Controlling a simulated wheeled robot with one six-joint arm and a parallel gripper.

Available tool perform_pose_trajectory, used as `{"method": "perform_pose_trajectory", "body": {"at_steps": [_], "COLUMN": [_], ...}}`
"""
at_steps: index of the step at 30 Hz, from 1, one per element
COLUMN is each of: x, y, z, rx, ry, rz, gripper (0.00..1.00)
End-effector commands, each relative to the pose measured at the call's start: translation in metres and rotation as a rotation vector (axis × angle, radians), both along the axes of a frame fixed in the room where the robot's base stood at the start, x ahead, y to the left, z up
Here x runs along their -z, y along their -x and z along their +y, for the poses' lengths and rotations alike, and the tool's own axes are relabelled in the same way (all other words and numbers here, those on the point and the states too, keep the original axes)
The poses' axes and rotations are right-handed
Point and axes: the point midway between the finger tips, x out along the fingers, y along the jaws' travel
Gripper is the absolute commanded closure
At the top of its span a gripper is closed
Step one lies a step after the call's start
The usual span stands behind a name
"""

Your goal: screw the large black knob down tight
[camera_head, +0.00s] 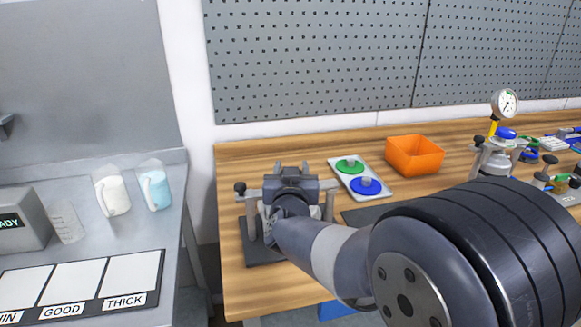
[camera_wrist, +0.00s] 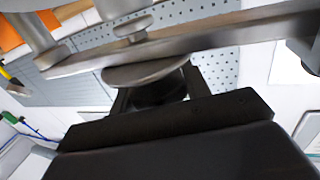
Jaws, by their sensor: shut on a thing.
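My gripper (camera_head: 290,180) is at the metal clamp stand (camera_head: 252,214) on the wooden bench. In the wrist view my gripper (camera_wrist: 158,92) is shut on a round black part, which looks like the large black knob (camera_wrist: 160,95). The knob sits under a grey metal disc (camera_wrist: 145,73), against a flat metal crossbar (camera_wrist: 220,40). My wrist and forearm hide most of the stand's middle in the head view. How tightly the knob sits cannot be told.
A smaller black knob (camera_head: 240,188) sits at the crossbar's left end. A white plate (camera_head: 372,195) with green and blue discs and an orange bin (camera_head: 415,155) stand behind to the right. A gauge (camera_head: 504,103) stands farther right. A grey table with mugs is at left.

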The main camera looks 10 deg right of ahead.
Motion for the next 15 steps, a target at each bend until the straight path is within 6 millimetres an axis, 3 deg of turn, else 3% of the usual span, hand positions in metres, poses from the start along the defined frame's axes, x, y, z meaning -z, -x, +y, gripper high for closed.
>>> {"method": "perform_pose_trajectory", "body": {"at_steps": [15], "x": [-0.0077], "y": [0.0006], "z": [-0.0024], "rx": [0.312], "ry": [0.004], "rz": [-0.004], "gripper": [0.78]}}
